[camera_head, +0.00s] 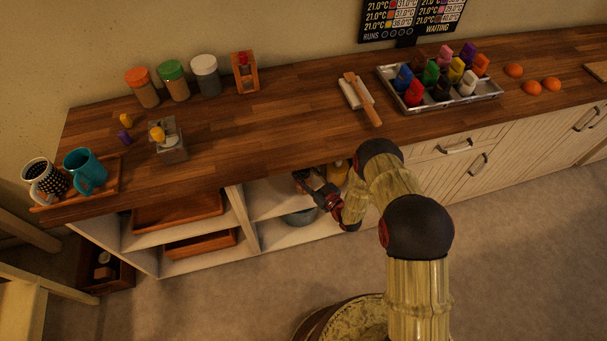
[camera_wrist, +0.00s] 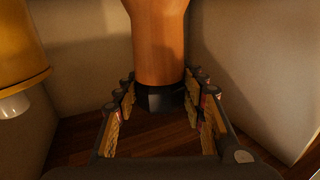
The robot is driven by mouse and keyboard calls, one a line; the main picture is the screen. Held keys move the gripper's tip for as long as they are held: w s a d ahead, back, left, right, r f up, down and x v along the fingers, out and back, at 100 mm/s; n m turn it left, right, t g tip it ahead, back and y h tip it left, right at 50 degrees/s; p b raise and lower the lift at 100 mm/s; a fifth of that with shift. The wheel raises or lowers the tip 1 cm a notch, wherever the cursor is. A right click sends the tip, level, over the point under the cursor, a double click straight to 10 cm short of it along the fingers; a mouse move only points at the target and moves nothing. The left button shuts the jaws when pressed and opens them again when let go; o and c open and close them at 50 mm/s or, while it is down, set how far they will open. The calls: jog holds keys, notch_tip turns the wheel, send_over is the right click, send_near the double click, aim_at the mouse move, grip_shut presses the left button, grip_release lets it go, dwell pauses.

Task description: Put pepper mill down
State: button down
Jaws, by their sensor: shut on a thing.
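The pepper mill (camera_wrist: 158,45) is an orange-brown wooden body with a dark band at its lower end in the wrist view. My gripper (camera_wrist: 161,90) has its fingers on both sides of that dark end and is shut on it. The mill's far end is cut off by the top of the picture. In the head view my gripper (camera_head: 310,183) reaches into the open shelf compartment under the wooden counter. The mill is too dark and small there to make out clearly. I cannot tell whether it touches the shelf.
A yellow object (camera_wrist: 20,50) stands close on the left in the wrist view. Pale walls close in on both sides. The counter edge hangs above the shelf (camera_head: 280,239), where a grey pot (camera_head: 300,217) sits low. Wooden trays (camera_head: 180,212) fill the left compartments.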

jog(key=shift+f, duration=0.2)
jog(key=shift+f, duration=0.15)
jog(key=c, duration=1.2)
grip_release()
jog(key=shift+o, duration=0.6)
jog(key=shift+s+d+r, duration=0.1)
jog(key=shift+d+r, duration=0.05)
jog(key=shift+r, duration=0.1)
jog(key=p+v, duration=0.3)
jog(key=v, duration=0.8)
jog(key=shift+s, duration=0.35)
